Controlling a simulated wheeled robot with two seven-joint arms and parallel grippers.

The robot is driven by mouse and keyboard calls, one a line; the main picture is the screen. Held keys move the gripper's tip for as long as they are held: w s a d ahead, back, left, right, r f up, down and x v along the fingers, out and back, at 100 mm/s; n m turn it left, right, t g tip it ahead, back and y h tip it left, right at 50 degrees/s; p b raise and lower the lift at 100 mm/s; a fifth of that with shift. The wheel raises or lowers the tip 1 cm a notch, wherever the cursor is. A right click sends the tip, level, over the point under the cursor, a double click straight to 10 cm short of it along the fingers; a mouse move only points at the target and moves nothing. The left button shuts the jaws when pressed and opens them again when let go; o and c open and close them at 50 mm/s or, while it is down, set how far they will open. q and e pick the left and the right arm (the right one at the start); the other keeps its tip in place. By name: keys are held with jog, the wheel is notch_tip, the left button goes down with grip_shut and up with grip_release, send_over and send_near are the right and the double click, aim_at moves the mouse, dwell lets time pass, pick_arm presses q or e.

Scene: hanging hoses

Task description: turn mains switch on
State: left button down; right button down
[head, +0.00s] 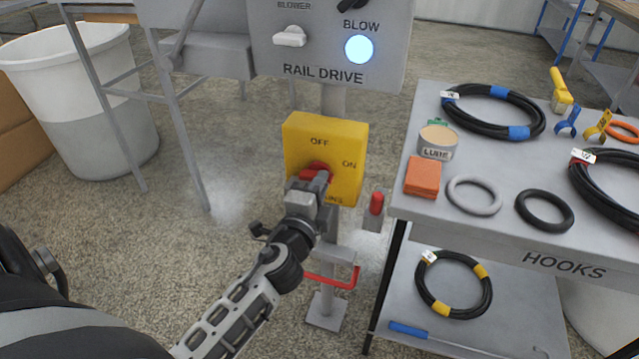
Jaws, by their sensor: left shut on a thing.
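The mains switch is a yellow box (296,142) on a grey post, with OFF printed at the top and ON at the right. Its red handle (309,172) shows at the middle of the box, partly hidden by my left gripper. My left gripper (317,182) reaches up from below and is shut on the red handle. The lower lettering on the box is mostly covered by the gripper. I cannot tell the handle's exact angle. My right gripper does not show.
Above stands a grey RAIL DRIVE panel (330,45) with a lit blue BLOW light (359,49). At right is the HOOKS table (470,225) with coiled hoses and a LUBE tin (437,142). A red-topped grey lever (376,205) stands close right of the gripper.

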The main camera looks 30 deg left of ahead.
pick_arm(q)
jog(key=shift+m, duration=0.6)
jog(key=c, duration=1.4)
grip_release()
jog(key=shift+w, duration=0.1)
jog(key=shift+c, duration=0.2)
